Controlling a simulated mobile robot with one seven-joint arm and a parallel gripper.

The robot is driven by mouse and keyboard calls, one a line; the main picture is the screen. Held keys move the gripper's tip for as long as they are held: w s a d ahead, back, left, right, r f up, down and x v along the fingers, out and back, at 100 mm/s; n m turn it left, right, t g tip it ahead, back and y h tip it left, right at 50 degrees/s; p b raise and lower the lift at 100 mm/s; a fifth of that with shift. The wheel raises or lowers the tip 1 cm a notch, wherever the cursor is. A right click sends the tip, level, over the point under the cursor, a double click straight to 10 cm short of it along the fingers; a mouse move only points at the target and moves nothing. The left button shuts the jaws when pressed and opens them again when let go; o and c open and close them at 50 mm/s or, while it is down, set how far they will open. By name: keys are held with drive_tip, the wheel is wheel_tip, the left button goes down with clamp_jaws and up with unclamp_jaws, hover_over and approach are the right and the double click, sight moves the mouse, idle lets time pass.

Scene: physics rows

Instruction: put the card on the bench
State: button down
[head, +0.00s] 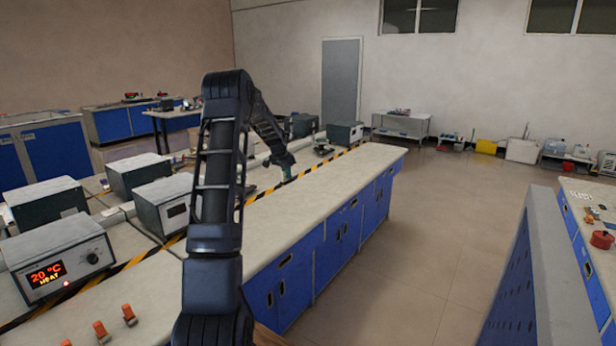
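The bench (345,185) is a long pale worktop on blue cabinets, running from the front left toward the back. A yellow-black striped line runs along its top. My arm rises at the front and reaches forward over the bench. My gripper (289,174) points down near the striped line, close to the bench top. A small greenish patch shows at its tip, too small to tell what it is. I cannot make out a card anywhere, and I cannot see whether the fingers are open or shut.
Grey boxes line the bench's left side, including a heater (60,262) reading 20 °C. Several orange clips (129,315) lie at the near end. The bench top right of the stripe is mostly bare. Open floor (430,240) lies to the right, before a grey panel (545,265).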

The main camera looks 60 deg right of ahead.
wheel_tip(320, 180, down, 22)
drive_tip(key=shift+s+r, duration=0.1)
idle(0.6)
drive_tip(key=c, duration=1.6)
unclamp_jaws()
drive_tip(key=v, duration=1.2)
